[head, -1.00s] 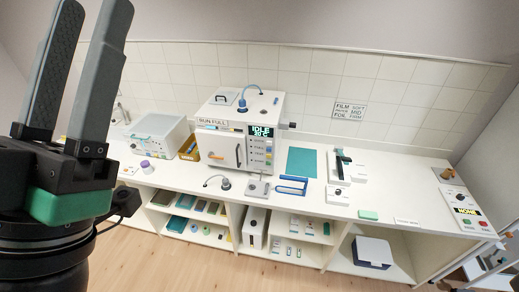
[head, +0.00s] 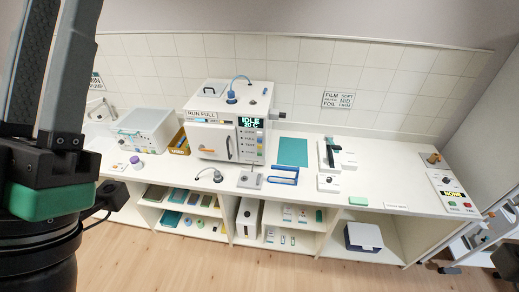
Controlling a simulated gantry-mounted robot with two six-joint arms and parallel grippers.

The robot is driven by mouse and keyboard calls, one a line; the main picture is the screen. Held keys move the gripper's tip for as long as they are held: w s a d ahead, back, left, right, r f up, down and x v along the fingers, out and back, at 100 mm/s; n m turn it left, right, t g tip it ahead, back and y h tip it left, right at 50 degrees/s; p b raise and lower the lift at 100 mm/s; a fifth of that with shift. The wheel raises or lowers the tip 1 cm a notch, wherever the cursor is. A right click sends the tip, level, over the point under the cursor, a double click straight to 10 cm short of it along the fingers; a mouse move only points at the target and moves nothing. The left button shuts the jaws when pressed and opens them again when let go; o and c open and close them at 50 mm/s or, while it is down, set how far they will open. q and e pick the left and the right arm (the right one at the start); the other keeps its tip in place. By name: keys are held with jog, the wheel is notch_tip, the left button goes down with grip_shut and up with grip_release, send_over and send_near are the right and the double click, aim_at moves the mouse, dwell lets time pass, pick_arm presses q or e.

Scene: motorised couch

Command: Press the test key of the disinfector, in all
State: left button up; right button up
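The disinfector (head: 217,125) is a white box on the counter in the head view. Its front has a door with a dark handle. A panel at its right shows IDLE on a lit display (head: 250,122), with a column of labelled keys (head: 247,146) below; the labels are too small to read. A RUN FULL sign sits at its upper front edge. My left gripper (head: 48,70) is large and close to the camera at the far left, well apart from the disinfector. Its two fingers point up with a gap between them and nothing held; their tips run past the top edge.
A control box showing NONE (head: 452,192) is at the right end.

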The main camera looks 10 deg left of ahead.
pick_arm(q)
grip_shut()
dwell(1.4)
